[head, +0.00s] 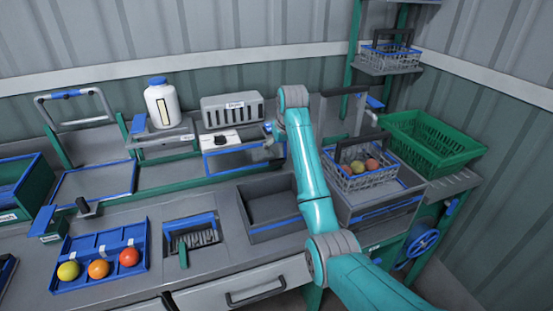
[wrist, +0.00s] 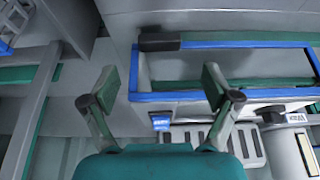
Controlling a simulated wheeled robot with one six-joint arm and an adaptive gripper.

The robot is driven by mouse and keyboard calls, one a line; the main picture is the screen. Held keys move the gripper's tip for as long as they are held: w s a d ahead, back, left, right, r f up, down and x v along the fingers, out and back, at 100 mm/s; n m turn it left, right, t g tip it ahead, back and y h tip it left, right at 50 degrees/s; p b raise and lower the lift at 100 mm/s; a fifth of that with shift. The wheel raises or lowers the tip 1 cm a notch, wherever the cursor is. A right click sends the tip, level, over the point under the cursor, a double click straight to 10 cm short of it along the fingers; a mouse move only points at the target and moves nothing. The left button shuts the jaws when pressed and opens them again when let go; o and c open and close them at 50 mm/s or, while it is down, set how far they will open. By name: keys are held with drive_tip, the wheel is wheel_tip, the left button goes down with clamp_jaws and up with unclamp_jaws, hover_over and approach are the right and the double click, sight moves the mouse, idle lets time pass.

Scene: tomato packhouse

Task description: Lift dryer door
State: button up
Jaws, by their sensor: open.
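The dryer is a grey slotted box (head: 232,113) with a small label, on the back of the bench. A blue-framed grey panel (head: 238,159), which looks like its door, sits low in front of it. In the wrist view the blue frame (wrist: 225,96) crosses the right half, with a dark bar along one edge and the slotted box (wrist: 200,138) below. My gripper (head: 270,142) is at the panel's right end in the head view. In the wrist view my gripper (wrist: 158,88) has its fingers spread, with nothing between them. Contact with the frame cannot be told.
A white bottle with a blue cap (head: 161,103) stands left of the dryer. A wire basket of tomatoes (head: 362,172) and a green crate (head: 431,144) are on the right. A blue tray (head: 100,246) holds three tomatoes at front left. An open grey bin (head: 267,233) lies below my arm.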

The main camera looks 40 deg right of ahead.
sight(277, 161)
drive_tip(key=x, duration=0.6)
drive_tip(key=shift+w+d+f, duration=0.1)
drive_tip(key=shift+w+f, duration=0.1)
drive_tip(key=shift+f, duration=0.15)
drive_tip(key=shift+c, duration=0.2)
clamp_jaws()
